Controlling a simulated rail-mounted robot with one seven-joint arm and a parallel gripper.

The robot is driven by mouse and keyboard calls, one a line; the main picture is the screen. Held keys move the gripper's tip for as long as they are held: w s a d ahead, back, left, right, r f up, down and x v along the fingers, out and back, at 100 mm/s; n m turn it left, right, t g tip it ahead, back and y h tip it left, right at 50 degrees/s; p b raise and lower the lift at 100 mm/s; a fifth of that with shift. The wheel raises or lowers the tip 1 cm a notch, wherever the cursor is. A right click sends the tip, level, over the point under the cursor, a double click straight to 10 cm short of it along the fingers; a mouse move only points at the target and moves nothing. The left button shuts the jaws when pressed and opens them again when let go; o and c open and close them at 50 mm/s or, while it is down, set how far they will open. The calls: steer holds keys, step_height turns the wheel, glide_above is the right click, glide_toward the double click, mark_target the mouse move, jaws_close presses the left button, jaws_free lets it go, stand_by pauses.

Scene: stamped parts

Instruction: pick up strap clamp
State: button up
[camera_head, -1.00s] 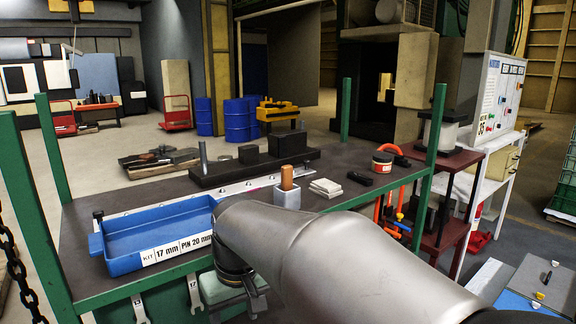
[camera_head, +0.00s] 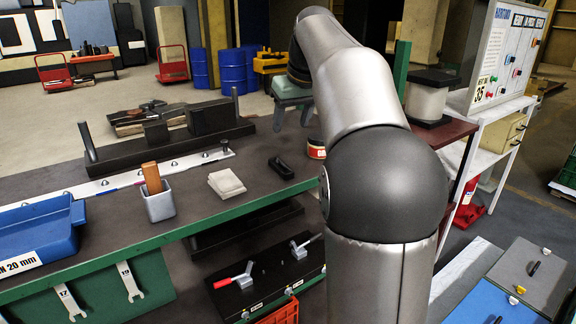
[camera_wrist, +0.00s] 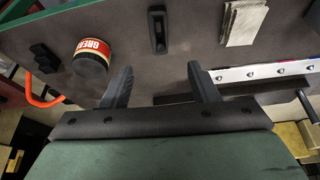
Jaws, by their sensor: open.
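The strap clamp appears to be the small black slotted bar (camera_head: 281,168) lying flat on the dark bench top, right of the stacked pale pads. In the wrist view the black bar (camera_wrist: 157,30) lies ahead, with a long slot in its face. My gripper (camera_head: 292,122) is open and empty, above the bench toward its far side, apart from the bar. In the wrist view its two dark fingers (camera_wrist: 160,68) stand apart, with the bar beyond the gap between them. Nothing hides the bar.
A grease tin (camera_head: 316,148) stands right of the bar, partly behind my arm. Pale pads (camera_head: 227,184), a grey cup (camera_head: 159,203) with an orange-brown block and a blue tray (camera_head: 40,228) are to the left. A dark fixture bar (camera_head: 165,144) runs along the back.

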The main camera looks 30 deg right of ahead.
glide_toward(281, 165)
steer(key=x, duration=0.3)
steer(key=shift+r+p, duration=0.1)
steer(key=shift+p, duration=0.2)
steer(key=shift+p+x, duration=0.6)
steer(key=shift+x, duration=2.1)
steer(key=shift+s, duration=0.15)
jaws_close()
